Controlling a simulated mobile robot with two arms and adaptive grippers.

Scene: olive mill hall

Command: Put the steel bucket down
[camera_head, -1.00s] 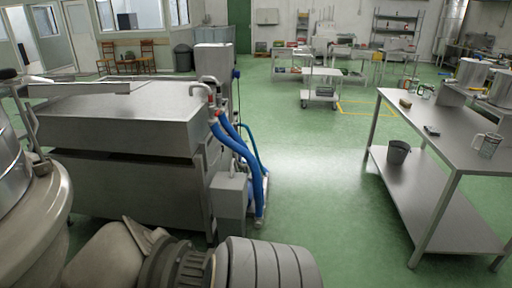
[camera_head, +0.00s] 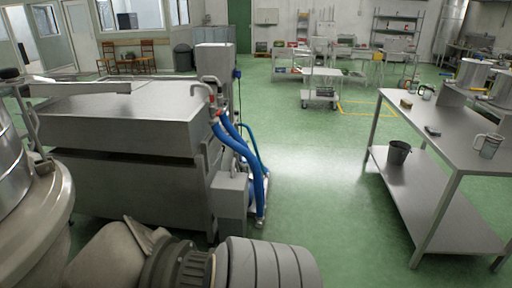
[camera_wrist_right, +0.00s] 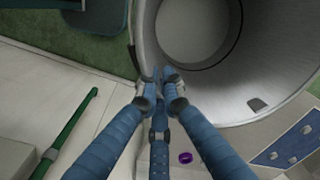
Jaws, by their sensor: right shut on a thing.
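In the right wrist view, the steel bucket (camera_wrist_right: 270,70) is a wide grey vessel seen from above, with its round bottom (camera_wrist_right: 195,30) in view. My right gripper (camera_wrist_right: 160,78), with blue-grey fingers, is shut on the bucket's near rim. The bucket's right side runs out of the picture, and what lies beneath it is hidden. My right gripper is not visible in the head view. My left gripper is in neither view.
A steel table (camera_head: 450,125) stands at the right, holding a jug (camera_head: 488,146). A dark grey bucket (camera_head: 398,152) sits on its lower shelf (camera_head: 425,200). A large steel machine (camera_head: 120,130) with blue hoses (camera_head: 240,150) stands at left. Green floor (camera_head: 310,180) between them is clear.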

